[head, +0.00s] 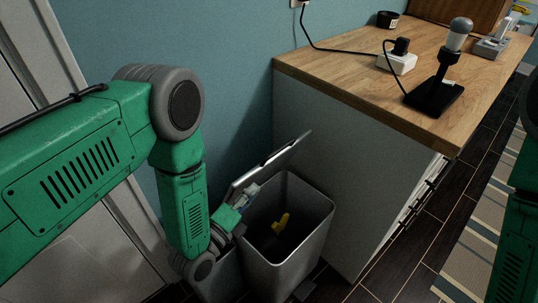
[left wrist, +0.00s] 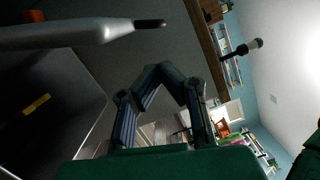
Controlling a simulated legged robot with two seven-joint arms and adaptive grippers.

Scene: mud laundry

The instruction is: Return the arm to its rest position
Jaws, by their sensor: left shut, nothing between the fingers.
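My left arm comes in from the left in the head view, bent down at the elbow. Its gripper (head: 249,190) is beside the raised lid (head: 275,160) of a grey bin (head: 271,267), near the bin's left rim. I cannot tell whether it touches the lid. In the left wrist view the two dark fingers (left wrist: 163,72) meet at their tips, shut and empty. A yellow object (head: 281,224) lies inside the bin; it also shows in the left wrist view (left wrist: 37,104). My right gripper is out of view; only part of my right arm shows at the right edge.
A wood-topped counter (head: 345,82) stands right of the bin, bearing a black lamp (head: 435,95) and a white power strip (head: 396,63). A blue wall is behind, a pale door at left. Dark floor and a striped rug (head: 462,248) lie at right.

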